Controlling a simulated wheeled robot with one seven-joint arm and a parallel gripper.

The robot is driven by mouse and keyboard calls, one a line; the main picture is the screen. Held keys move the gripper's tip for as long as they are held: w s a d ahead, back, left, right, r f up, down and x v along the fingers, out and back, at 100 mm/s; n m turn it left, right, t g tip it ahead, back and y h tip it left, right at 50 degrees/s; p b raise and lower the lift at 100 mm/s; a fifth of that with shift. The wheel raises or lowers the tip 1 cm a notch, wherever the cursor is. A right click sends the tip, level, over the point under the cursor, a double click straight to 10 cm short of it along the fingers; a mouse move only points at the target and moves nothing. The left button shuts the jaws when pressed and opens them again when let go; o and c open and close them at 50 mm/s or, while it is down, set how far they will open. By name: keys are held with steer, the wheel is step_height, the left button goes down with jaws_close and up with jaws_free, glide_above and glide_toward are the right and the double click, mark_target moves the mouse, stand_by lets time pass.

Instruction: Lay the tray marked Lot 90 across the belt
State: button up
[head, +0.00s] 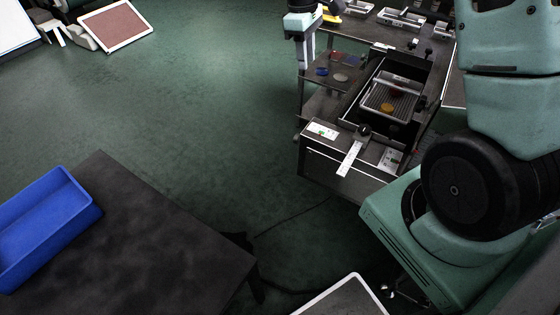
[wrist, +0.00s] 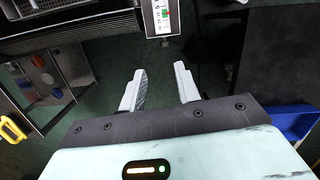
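The dryer (head: 345,165) stands right of centre in the head view. Its ribbed grey belt (head: 378,102) shows inside a dark frame, with an orange round thing (head: 388,108) on it. Several pale trays (head: 400,18) stand on the bench behind; their lot marks are too small to read, so I cannot tell which is Lot 90. My gripper (head: 304,62) hangs left of the dryer. In the wrist view my gripper (wrist: 160,90) is open, with only floor between its fingers. The dryer's edge (wrist: 70,27) runs along the top there.
A side shelf (head: 338,72) holds small coloured items left of the dryer. A white strip (head: 350,158) with a green mark sticks out from the dryer's front. A dark table (head: 150,235) with a blue bin (head: 45,225) stands front left.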

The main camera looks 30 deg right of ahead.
steer(key=s+a+r, duration=0.1)
steer(key=s+a, duration=0.3)
steer(key=a, duration=0.4)
steer(key=s+a+r, duration=0.2)
steer(key=s+a, duration=0.3)
steer(key=a, duration=0.2)
steer(key=s+a, duration=0.4)
steer(key=s, duration=0.5)
steer(key=s+a+n+t+y, duration=0.1)
steer(key=s+a, duration=0.4)
steer(key=s, duration=0.5)
steer(key=shift+s+a, duration=0.15)
steer(key=shift+s, duration=0.1)
steer(key=shift+f, duration=0.1)
